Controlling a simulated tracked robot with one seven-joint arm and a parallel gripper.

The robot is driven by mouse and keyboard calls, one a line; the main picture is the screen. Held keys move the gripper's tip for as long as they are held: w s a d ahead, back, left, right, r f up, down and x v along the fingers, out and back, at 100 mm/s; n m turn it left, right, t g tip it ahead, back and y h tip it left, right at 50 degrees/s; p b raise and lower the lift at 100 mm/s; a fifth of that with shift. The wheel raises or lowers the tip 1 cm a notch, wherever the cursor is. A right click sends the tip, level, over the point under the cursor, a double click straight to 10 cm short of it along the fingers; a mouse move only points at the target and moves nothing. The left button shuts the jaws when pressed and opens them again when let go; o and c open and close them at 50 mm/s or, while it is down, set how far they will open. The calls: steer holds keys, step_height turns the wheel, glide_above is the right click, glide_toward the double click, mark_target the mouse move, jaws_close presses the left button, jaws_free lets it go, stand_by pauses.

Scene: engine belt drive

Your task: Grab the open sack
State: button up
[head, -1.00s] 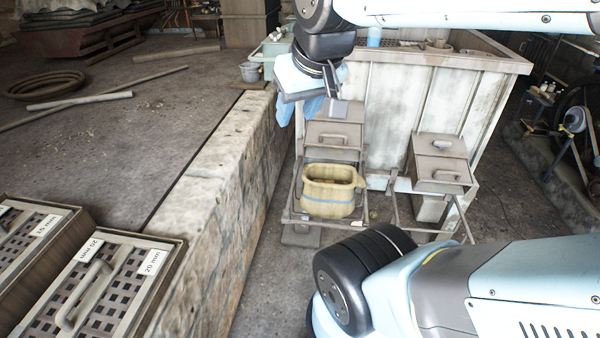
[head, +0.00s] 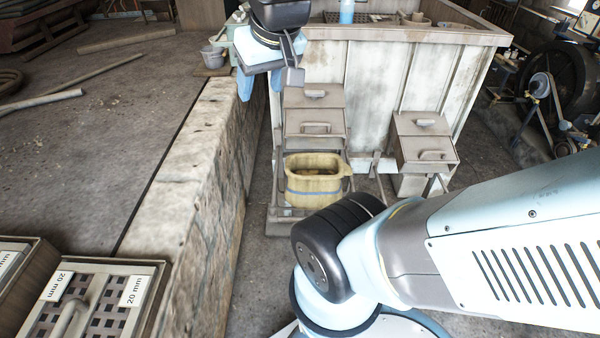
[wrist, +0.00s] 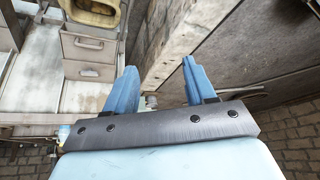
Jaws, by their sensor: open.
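The open sack (head: 314,192) is a yellowish tub-shaped bag with a blue band and some brown contents. It stands upright on a low metal frame in front of the grey boxes in the head view. Part of it shows at the top of the wrist view (wrist: 97,10). My gripper (head: 260,84) is above the stone wall's edge, up and left of the sack and apart from it. In the wrist view its two blue fingers (wrist: 158,80) are spread with nothing between them.
Grey metal boxes with handles (head: 315,124) stand behind the sack, against a large white bin (head: 378,95). A stone wall (head: 190,190) runs along the left. A small bucket (head: 213,57) sits on it. Sieve trays (head: 92,300) lie at the lower left.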

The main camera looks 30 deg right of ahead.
steer(key=w+d+f+m, duration=0.2)
steer(key=w+d+f, duration=0.1)
steer(key=w+f, duration=0.55)
steer(key=m+g+h, duration=0.2)
steer(key=m, duration=0.3)
glide_above(288, 163)
steer(key=s+a, duration=0.2)
steer(key=s, duration=0.2)
steer(key=f, duration=2.7)
steer(key=shift+w+d+f, duration=0.15)
steer(key=shift+d+f, duration=0.05)
steer(key=shift+f, duration=0.15)
steer(key=x, duration=0.7)
steer(key=shift+w+d+f, duration=0.15)
steer(key=shift+f, duration=0.05)
steer(key=shift+h, duration=0.3)
steer(key=shift+w+a+x, duration=0.15)
steer(key=shift+x, duration=1.15)
steer(key=shift+w+a+x, duration=0.1)
steer(key=shift+a+x, duration=0.05)
steer(key=shift+x, duration=1.2)
steer(key=shift+c, duration=0.2)
